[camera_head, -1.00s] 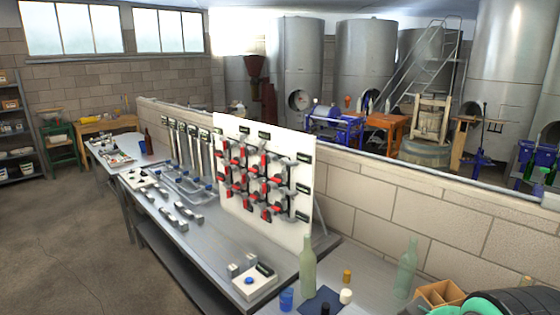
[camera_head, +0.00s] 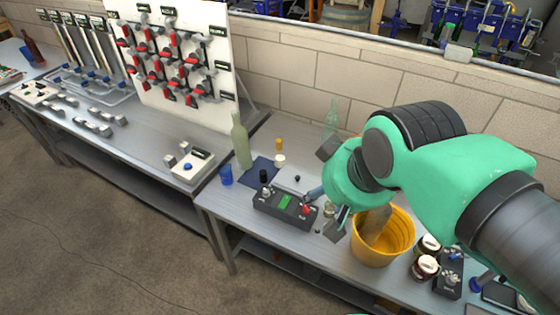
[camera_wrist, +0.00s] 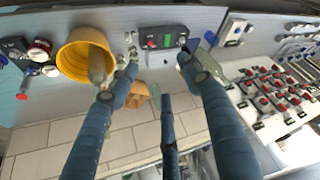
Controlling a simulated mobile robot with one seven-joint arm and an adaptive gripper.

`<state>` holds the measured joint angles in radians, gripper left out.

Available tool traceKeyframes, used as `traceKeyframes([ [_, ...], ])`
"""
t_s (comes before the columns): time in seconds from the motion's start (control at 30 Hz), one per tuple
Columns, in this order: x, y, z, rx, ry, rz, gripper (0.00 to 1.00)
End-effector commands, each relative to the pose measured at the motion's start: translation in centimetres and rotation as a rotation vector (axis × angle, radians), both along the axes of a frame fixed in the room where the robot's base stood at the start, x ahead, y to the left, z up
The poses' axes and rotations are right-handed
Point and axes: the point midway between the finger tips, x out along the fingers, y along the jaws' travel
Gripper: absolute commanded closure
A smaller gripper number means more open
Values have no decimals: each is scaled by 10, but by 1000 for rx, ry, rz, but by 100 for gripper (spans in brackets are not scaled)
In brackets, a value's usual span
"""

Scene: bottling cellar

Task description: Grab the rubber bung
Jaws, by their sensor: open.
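My gripper (camera_head: 323,213) is open, over the bench between the black device with a green screen (camera_head: 285,206) and the yellow bucket (camera_head: 388,238). Its blue fingers spread apart in the wrist view (camera_wrist: 158,62), with nothing between them that I can see held. No rubber bung is clearly identifiable. Small stopper-like pieces stand near the blue mat (camera_head: 258,168): an amber one (camera_head: 278,143), a white one (camera_head: 280,160) and a black one (camera_head: 263,176). A tiny dark piece (camera_head: 317,231) lies beside the device. My arm and gripper hide part of the bench.
A clear bottle (camera_head: 332,118) stands behind my gripper. Dark jars (camera_head: 425,267) stand right of the bucket. The block wall (camera_head: 300,80) bounds the bench behind.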

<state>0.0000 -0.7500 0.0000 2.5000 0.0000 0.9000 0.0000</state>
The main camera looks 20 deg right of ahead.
Motion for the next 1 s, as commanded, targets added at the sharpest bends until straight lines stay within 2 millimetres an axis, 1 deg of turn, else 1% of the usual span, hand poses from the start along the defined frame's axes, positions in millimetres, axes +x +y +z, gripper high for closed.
traceKeyframes([
  [0.27,0,0,0,0,0,0,51],
  [0.3,0,0,0,0,0,0,49],
  [0.37,0,0,0,0,0,0,39],
  [0.73,2,0,1,0,1,-1,39],
  [0.87,9,0,2,1,6,-3,39],
  [1.0,26,-2,6,2,19,-10,39],
])
